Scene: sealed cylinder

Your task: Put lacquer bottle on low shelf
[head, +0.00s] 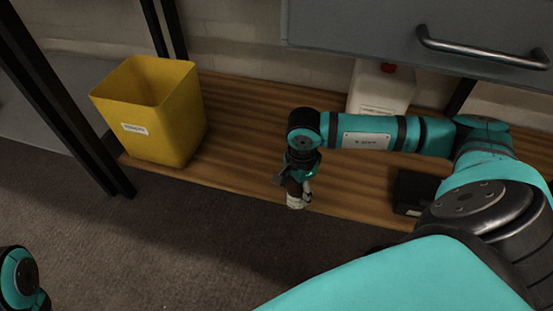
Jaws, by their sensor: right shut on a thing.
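My right gripper (299,187) points down at the front edge of the low wooden shelf (245,150). It is shut on a small brown and white thing, which I take to be the lacquer bottle (296,203). The fingers hide much of the bottle, and its label cannot be read. From this view I cannot tell whether it touches the shelf or hangs in front of its edge. My left gripper is not in view; only a piece of my left arm shows at the bottom left.
A yellow open bin (165,125) stands at the shelf's left end. A white container with a red cap (380,88) stands at the back, and a black box (412,190) at the right. A grey drawer (400,25) overhangs the shelf. Bare boards lie left of my gripper.

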